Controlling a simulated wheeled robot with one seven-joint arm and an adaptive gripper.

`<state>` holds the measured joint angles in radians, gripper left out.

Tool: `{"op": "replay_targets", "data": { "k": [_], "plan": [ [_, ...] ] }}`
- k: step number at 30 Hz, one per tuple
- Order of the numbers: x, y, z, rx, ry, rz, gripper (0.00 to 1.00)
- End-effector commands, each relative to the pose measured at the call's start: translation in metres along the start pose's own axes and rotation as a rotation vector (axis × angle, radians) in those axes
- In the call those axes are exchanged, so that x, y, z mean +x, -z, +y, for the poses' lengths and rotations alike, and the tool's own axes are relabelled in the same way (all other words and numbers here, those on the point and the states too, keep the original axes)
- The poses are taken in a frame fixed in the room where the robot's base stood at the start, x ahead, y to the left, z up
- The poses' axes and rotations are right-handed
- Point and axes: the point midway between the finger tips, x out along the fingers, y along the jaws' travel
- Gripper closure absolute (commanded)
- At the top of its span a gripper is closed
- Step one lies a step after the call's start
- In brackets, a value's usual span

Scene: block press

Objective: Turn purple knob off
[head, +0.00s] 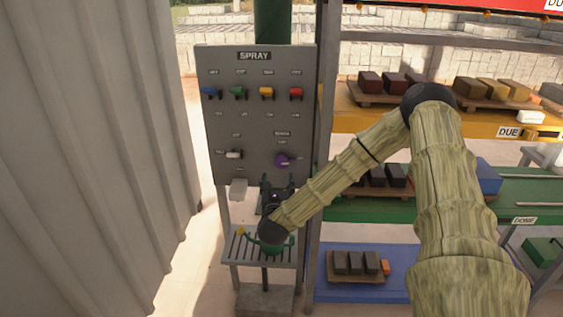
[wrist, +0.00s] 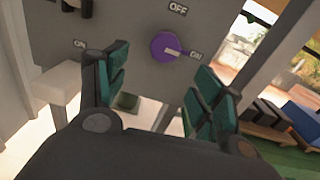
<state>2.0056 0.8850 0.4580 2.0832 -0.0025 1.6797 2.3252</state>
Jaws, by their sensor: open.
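The purple knob (head: 282,160) sits at the lower right of the grey SPRAY panel (head: 225,130). In the wrist view the purple knob (wrist: 168,47) is round, with a pale pointer aimed at the ON label (wrist: 196,54); the OFF label (wrist: 178,8) is above it. My gripper (head: 277,187) is just below the knob in the head view. In the wrist view my gripper (wrist: 157,75) is open, with its green-padded fingers spread to either side and below the knob, apart from it. Nothing is between the fingers.
Blue, green, yellow and red switches (head: 238,92) line the panel's upper part. A white-handled knob (head: 234,154) is left of the purple one. A slatted stand (head: 240,250) is below. Shelves with blocks (head: 390,175) stand right; a corrugated wall (head: 95,150) is left.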

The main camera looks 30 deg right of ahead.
Motion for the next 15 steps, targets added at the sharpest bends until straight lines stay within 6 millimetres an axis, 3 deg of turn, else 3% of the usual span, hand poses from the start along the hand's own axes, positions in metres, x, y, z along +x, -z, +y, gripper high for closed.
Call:
{"op": "replay_targets", "data": {
  "k": [8, 15],
  "plan": [
    [0.017, -0.01, -0.007, 0.052, 0.025, -0.018, 0.32],
    [0.053, -0.012, -0.008, 0.049, 0.024, -0.018, 0.32]
  ]
}}
